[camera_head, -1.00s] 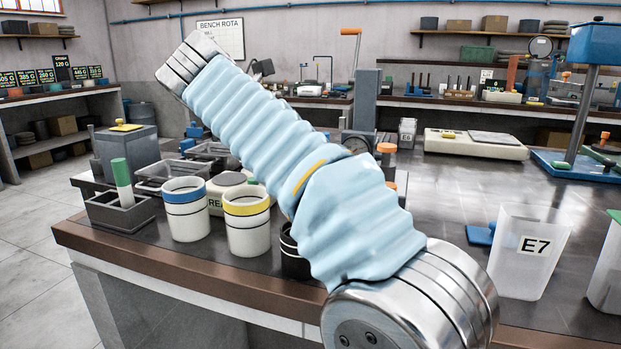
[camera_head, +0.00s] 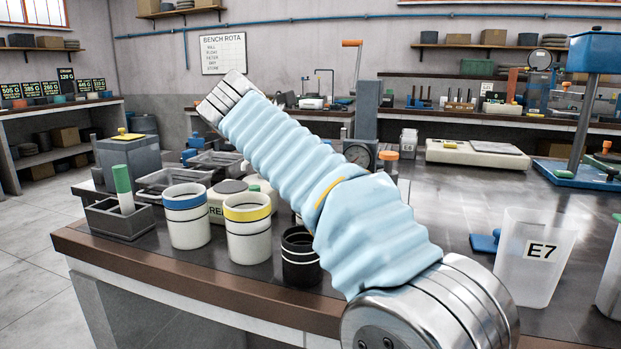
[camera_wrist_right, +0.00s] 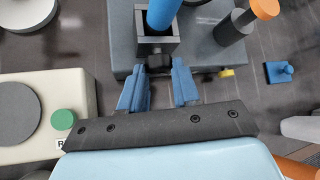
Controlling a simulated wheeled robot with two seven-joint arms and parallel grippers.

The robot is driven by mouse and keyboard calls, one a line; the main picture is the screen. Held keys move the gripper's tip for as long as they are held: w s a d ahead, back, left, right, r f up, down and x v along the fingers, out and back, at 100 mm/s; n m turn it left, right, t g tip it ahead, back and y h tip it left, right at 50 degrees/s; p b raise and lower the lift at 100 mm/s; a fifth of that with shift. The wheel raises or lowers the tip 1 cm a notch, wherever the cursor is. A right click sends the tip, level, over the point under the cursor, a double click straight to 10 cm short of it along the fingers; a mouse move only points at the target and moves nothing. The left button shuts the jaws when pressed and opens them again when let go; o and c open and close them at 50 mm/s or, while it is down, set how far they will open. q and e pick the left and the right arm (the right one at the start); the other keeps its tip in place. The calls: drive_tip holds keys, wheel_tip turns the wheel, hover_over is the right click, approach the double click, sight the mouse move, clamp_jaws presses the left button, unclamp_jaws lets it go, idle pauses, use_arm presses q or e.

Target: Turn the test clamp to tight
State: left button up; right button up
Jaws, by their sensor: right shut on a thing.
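In the right wrist view, the test clamp appears as a grey square-mouthed block (camera_wrist_right: 157,42) with a dark knob (camera_wrist_right: 160,62) on its near side. A blue cylinder (camera_wrist_right: 166,10) rises from the block's mouth. My right gripper (camera_wrist_right: 159,78) has its two blue fingers on either side of the knob and is shut on it. The fingertips partly hide the knob, and I cannot tell how far it is turned. In the head view, my sleeved arm crosses the bench and neither gripper shows.
A cream unit with a green button (camera_wrist_right: 64,121) lies left of the fingers. An orange-topped post (camera_wrist_right: 236,24) stands at right. On the bench are a blue-banded cup (camera_head: 187,222), a yellow-banded cup (camera_head: 248,235), a black cup (camera_head: 300,262) and the E7 container (camera_head: 535,262).

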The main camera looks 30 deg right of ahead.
drive_tip(key=shift+c, duration=0.7)
drive_tip(key=shift+s+d+m+t+y+b, duration=0.15)
drive_tip(key=shift+m+t+y+b, duration=0.15)
drive_tip(key=shift+m+t+y, duration=0.5)
drive_tip(key=shift+s+t+y+b, duration=0.1)
drive_tip(key=shift+t+y+b, duration=0.2)
drive_tip(key=shift+t+y, duration=0.1)
drive_tip(key=shift+s+d+m+t+y+b, duration=0.1)
drive_tip(key=shift+d+m+t+y+b, duration=0.05)
drive_tip(key=shift+m+t+y+b, duration=0.45)
drive_tip(key=shift+r+t, duration=0.1)
drive_tip(key=shift+t, duration=0.2)
drive_tip(key=o, duration=1.1)
drive_tip(key=shift+c, duration=0.2)
